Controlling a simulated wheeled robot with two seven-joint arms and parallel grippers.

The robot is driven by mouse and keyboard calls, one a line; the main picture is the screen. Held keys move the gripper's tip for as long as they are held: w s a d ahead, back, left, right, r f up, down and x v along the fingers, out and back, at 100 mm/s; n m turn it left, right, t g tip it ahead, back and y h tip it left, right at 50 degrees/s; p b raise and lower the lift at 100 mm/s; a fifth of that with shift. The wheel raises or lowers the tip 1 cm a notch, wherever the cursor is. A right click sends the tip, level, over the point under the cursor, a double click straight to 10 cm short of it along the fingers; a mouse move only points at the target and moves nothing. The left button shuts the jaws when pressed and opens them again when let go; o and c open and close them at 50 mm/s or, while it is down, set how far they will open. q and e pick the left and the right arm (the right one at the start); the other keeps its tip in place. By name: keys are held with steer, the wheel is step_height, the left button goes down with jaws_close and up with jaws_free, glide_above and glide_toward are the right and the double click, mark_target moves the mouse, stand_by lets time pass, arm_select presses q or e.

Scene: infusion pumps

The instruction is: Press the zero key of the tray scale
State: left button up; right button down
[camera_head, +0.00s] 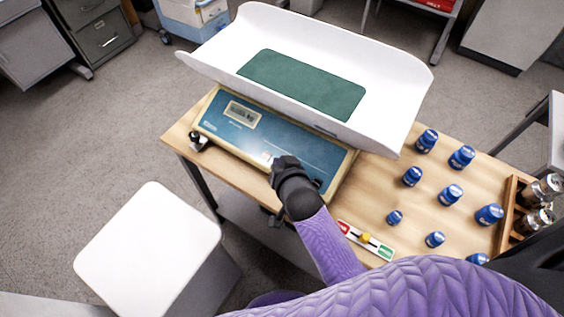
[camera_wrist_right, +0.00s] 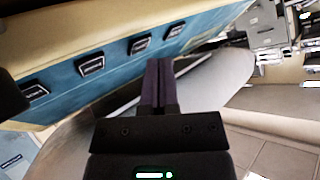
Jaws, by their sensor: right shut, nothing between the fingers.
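The tray scale has a white curved tray (camera_head: 390,75) with a green mat, above a cream base with a blue front panel (camera_head: 225,128). A small display (camera_head: 242,113) sits at the panel's left. My right gripper (camera_head: 284,163) is shut and empty over the right part of the panel, hiding some of it. In the right wrist view, a row of dark keys (camera_wrist_right: 90,63) runs along the blue panel, with labels too small to read. My shut fingers (camera_wrist_right: 158,68) show beside the row, near its right-hand keys; contact cannot be told. My left gripper is not seen.
A level-like strip with a yellow knob (camera_head: 366,238) lies near the front edge. A white stool (camera_head: 150,235) stands at the left.

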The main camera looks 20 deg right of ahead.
steer(key=shift+f, duration=0.15)
steer(key=shift+w+d+f, duration=0.1)
steer(key=shift+f, duration=0.15)
steer(key=shift+w+d+f+b, duration=0.1)
steer(key=shift+f+b, duration=0.2)
steer(key=shift+b, duration=0.05)
stand_by(0.5)
steer(key=shift+s+a+r+p, duration=0.2)
steer(key=shift+r+p, duration=0.45)
steer(key=shift+p, duration=0.1)
steer(key=shift+r, duration=0.1)
